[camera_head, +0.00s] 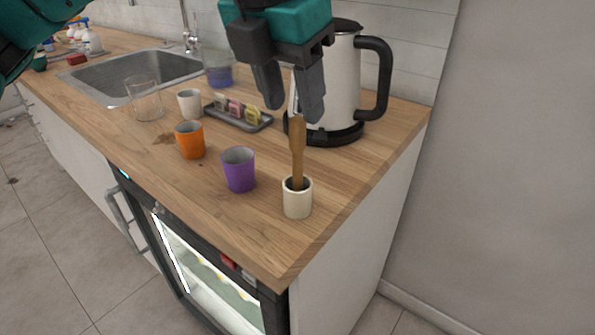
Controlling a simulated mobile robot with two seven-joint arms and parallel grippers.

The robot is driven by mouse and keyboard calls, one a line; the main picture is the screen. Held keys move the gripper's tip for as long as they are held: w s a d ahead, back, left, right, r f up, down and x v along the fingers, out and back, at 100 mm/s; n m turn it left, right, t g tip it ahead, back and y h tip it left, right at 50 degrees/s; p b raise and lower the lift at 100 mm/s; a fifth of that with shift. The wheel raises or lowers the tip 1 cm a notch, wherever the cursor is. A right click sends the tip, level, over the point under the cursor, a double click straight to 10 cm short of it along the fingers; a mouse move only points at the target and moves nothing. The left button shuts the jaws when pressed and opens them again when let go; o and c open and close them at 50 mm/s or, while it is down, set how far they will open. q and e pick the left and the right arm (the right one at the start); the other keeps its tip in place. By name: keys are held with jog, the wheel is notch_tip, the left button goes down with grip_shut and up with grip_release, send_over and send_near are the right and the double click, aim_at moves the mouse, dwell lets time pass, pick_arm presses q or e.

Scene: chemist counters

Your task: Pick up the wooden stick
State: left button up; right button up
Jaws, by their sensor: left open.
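The wooden stick (298,152) stands nearly upright in a small cream cup (298,203) near the right end of the wooden counter. Its lower end is hidden inside the cup. My left gripper (292,108) hangs from above with its two dark fingers pointing down, open, right by the top of the stick. My right gripper does not show.
A white kettle (343,85) on a black base stands close behind the gripper. A purple cup (239,170), an orange cup (190,140), a white cup (190,103), a clear glass (144,99) and a dark tray (253,122) stand left. The counter's front edge is near the cream cup.

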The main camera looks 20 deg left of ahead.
aim_at(297, 118)
pick_arm(q)
jog(key=x, duration=0.6)
jog(key=shift+w+f+b, duration=0.15)
jog(key=shift+f+b, duration=0.05)
jog(key=shift+b, duration=0.1)
jog(key=shift+c, duration=0.2)
grip_shut()
